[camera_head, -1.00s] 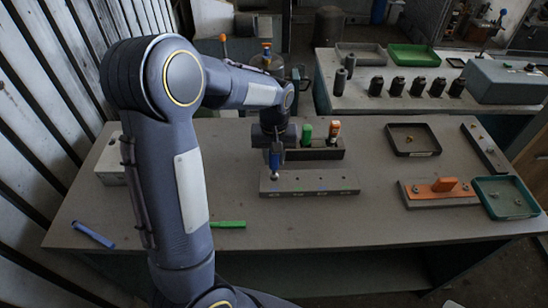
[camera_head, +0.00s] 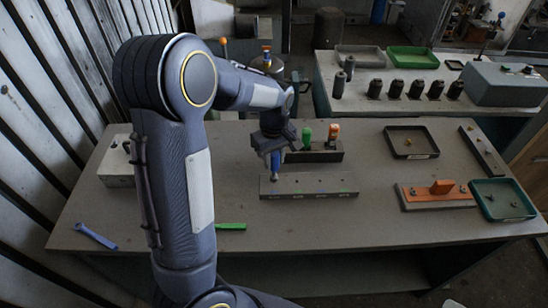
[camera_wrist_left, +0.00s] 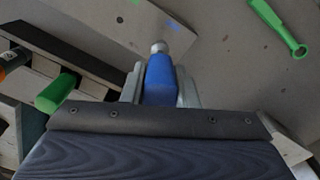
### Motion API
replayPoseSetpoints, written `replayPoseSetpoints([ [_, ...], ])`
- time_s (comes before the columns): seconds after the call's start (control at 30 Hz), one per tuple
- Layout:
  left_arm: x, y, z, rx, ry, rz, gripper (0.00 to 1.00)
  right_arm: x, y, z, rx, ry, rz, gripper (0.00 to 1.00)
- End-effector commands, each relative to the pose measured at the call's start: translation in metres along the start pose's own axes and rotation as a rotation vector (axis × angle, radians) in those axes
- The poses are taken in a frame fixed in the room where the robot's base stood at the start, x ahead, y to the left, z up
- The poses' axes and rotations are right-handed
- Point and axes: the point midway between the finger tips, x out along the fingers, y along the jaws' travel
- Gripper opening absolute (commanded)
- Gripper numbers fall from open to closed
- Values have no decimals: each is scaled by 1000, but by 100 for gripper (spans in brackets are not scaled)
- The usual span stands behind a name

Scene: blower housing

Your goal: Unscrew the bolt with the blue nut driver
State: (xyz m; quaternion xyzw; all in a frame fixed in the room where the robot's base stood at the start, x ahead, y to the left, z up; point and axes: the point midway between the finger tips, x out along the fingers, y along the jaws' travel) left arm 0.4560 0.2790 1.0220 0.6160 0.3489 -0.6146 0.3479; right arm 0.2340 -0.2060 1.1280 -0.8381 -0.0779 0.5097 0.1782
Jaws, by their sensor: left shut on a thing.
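My left gripper (camera_head: 275,152) is shut on the blue nut driver (camera_head: 275,163), which points down over the left end of the grey block with holes (camera_head: 318,187). In the left wrist view the blue handle (camera_wrist_left: 160,80) sits between the fingers, and its metal socket (camera_wrist_left: 158,47) points at the block (camera_wrist_left: 125,30). The socket appears to be at the block's left end; I cannot tell whether it touches. No bolt shows clearly under the socket; it may be hidden. My right gripper is not in view.
Behind the block a dark holder (camera_head: 325,155) carries green (camera_head: 306,134) and orange (camera_head: 333,131) handled tools. A green wrench (camera_head: 231,226) and a blue wrench (camera_head: 95,236) lie nearer the front. A dark tray (camera_head: 411,154), an orange fixture (camera_head: 441,187) and a green tray (camera_head: 503,212) stand right.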

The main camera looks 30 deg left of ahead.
Motion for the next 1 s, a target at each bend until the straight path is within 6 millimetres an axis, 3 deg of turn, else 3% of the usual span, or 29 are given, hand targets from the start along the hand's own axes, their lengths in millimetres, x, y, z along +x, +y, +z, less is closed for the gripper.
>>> replayPoseSetpoints([
  [0.67,-27,0,0,1,1,2,0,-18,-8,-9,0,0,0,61],
  [1.0,-64,1,0,1,2,3,0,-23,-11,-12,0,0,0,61],
])
